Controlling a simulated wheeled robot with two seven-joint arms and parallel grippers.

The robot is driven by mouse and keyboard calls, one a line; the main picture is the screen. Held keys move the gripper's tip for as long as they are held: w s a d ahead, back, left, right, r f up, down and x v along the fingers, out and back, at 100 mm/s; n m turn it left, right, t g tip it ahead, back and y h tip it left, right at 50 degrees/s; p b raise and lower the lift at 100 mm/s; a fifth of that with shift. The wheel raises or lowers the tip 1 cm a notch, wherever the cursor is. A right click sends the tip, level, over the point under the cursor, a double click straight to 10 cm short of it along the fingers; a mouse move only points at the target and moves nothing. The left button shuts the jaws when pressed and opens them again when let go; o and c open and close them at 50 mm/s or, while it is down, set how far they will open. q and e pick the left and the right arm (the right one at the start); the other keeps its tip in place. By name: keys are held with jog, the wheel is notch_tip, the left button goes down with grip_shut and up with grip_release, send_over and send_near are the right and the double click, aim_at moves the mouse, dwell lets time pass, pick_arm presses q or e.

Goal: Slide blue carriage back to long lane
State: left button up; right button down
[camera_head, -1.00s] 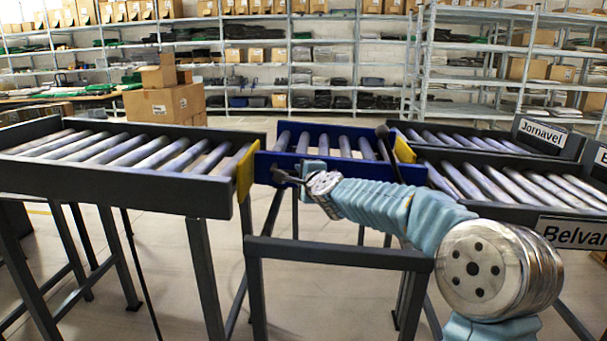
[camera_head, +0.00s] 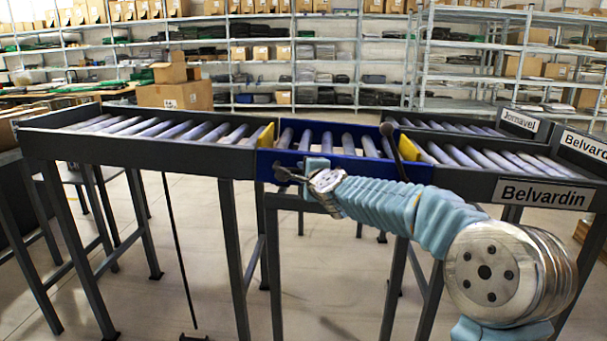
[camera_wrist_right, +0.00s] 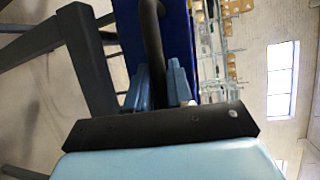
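The blue carriage (camera_head: 367,168) is a short roller section in the middle of the head view. Its left end is beside the yellow-ended long lane (camera_head: 120,150), with their front rails roughly in line. My right gripper (camera_head: 287,174) is at the carriage's front left; my arm hides part of the front rail. In the right wrist view a dark curved bar, seemingly the carriage handle (camera_wrist_right: 152,40), passes between the light-blue fingers of the gripper (camera_wrist_right: 158,88), which look closed around it. Blue carriage wall (camera_wrist_right: 180,30) shows just beyond. My left gripper is out of view.
The lane labelled Belvardin (camera_head: 541,193) lies right of the carriage, with the Jornavel lane (camera_head: 519,121) behind it. A dark upright lever (camera_head: 388,132) with a knob stands near the carriage's right end. Shelves and cardboard boxes (camera_head: 175,92) are at the back.

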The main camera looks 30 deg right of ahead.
jog(key=shift+a+f, duration=0.15)
jog(key=shift+f, duration=0.1)
jog(key=c, duration=1.3)
grip_release()
jog(key=shift+s, duration=0.15)
jog(key=shift+c, duration=0.2)
jog(key=shift+o, duration=1.2)
jog(key=shift+r, duration=0.15)
jog(key=v, duration=1.4)
jog(key=shift+p, duration=0.45)
